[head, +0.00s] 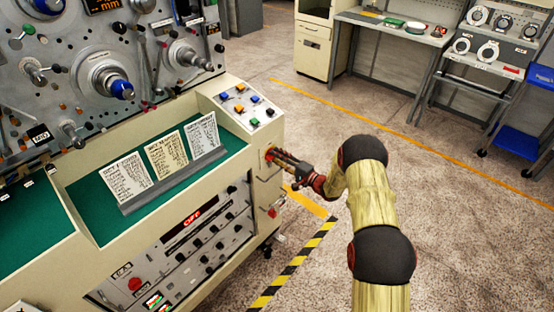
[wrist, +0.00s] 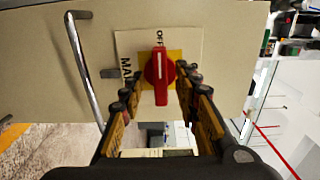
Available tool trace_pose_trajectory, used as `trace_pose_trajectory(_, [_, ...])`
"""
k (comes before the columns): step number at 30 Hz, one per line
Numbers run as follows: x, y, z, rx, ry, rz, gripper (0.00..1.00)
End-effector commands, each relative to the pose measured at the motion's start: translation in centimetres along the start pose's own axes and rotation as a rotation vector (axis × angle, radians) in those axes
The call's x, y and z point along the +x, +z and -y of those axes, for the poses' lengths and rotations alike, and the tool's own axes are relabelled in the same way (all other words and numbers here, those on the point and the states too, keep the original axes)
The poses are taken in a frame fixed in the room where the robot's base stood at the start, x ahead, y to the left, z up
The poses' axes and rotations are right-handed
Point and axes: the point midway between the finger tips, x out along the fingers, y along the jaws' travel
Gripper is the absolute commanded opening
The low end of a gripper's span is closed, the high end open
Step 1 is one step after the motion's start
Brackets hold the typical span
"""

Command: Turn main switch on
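The main switch is a red rotary handle (wrist: 159,76) with a white line, on a yellow plate (wrist: 174,57) beside lettering that starts "MA". In the wrist view its white line runs along the picture's vertical, toward the "OFF" lettering (wrist: 160,39). My gripper (wrist: 161,74) is open, with one finger on each side of the handle; I cannot tell whether either finger touches it. In the head view my gripper (head: 272,156) reaches the right end of the cream machine cabinet (head: 262,135), where the fingers largely hide the switch.
A metal bar handle (wrist: 85,70) stands out from the panel left of the switch in the wrist view. In the head view, a sloped button panel (head: 243,104) sits above my gripper. A red part (head: 276,211) protrudes lower on the cabinet. The floor (head: 330,120) to the right is clear.

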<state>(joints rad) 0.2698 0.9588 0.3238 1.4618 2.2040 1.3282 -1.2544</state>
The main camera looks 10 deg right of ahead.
Motion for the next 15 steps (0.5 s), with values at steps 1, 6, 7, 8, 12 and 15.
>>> trace_pose_trajectory(1, [0.33,0.0,-0.05,0.0,0.0,0.0,0.32])
trace_pose_trajectory(6, [0.62,-0.04,-0.02,0.001,0.001,-0.001,0.32])
trace_pose_trajectory(7, [0.61,-0.05,-0.01,0.001,0.001,-0.001,0.32])
trace_pose_trajectory(8, [0.61,-0.04,-0.01,0.001,0.001,-0.001,0.32])
trace_pose_trajectory(12, [0.6,-0.03,0.0,0.001,0.001,-0.001,0.29])
trace_pose_trajectory(15, [0.59,-0.03,0.0,0.001,0.001,-0.001,0.23])
